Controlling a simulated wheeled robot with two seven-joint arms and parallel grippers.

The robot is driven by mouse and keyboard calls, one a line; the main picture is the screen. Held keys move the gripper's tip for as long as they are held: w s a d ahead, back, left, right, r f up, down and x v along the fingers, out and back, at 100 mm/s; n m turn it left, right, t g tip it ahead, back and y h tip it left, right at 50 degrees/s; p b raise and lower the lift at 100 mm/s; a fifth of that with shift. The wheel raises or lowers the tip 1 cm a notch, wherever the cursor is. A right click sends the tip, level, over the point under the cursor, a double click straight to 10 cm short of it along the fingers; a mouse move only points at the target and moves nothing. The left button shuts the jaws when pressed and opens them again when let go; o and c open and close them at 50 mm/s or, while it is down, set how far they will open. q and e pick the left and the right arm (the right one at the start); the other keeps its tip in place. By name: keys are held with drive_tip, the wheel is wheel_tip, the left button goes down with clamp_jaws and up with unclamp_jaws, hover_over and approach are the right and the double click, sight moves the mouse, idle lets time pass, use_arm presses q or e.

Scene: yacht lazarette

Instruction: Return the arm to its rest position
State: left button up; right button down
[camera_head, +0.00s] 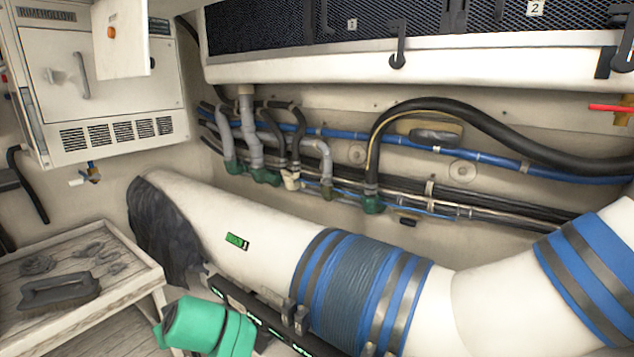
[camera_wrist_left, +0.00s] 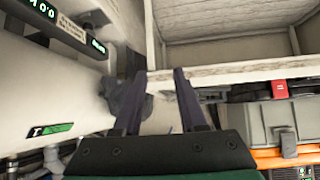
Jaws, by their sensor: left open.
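My left gripper (camera_wrist_left: 159,78) is open in the left wrist view, with two dark fingers apart and nothing between them. Behind the fingers are a bunched dark grey cloth (camera_wrist_left: 125,102) and a pale wooden frame edge. In the head view, a teal part of my left arm (camera_head: 205,328) shows at the bottom left, in front of the large white duct (camera_head: 262,222). The fingertips cannot be made out there. My right gripper is in neither view.
A wooden shelf (camera_head: 130,267) with a brush (camera_head: 60,292) stands at left. A dark bar with green displays (camera_head: 262,318) lies close beside my left arm. The wrist view shows a grey case (camera_wrist_left: 262,125) at right. Pipes and hoses (camera_head: 290,150) line the back wall.

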use_arm(q)
drive_tip(key=s+d+f+m+g+h, duration=0.2)
drive_tip(key=s+d+f+m+h, duration=0.15)
drive_tip(key=s+f+m, duration=0.4)
drive_tip(key=s+d+f+m+g+h, duration=0.1)
drive_tip(key=s+d+f+m+h, duration=0.25)
drive_tip(key=s+f, duration=0.75)
drive_tip(key=s+f+g, duration=0.1)
drive_tip(key=s+f, duration=0.2)
drive_tip(key=f, duration=0.8)
drive_tip(key=s+f, duration=0.3)
drive_tip(key=f, duration=0.8)
drive_tip(key=s+a+f+m+g, duration=0.1)
drive_tip(key=s+a+f, duration=0.2)
drive_tip(key=s+f, duration=1)
drive_tip(key=shift+s+a+g, duration=0.3)
drive_tip(key=shift+s+a, duration=0.05)
drive_tip(key=shift+s, duration=0.75)
drive_tip(key=shift+f, duration=0.1)
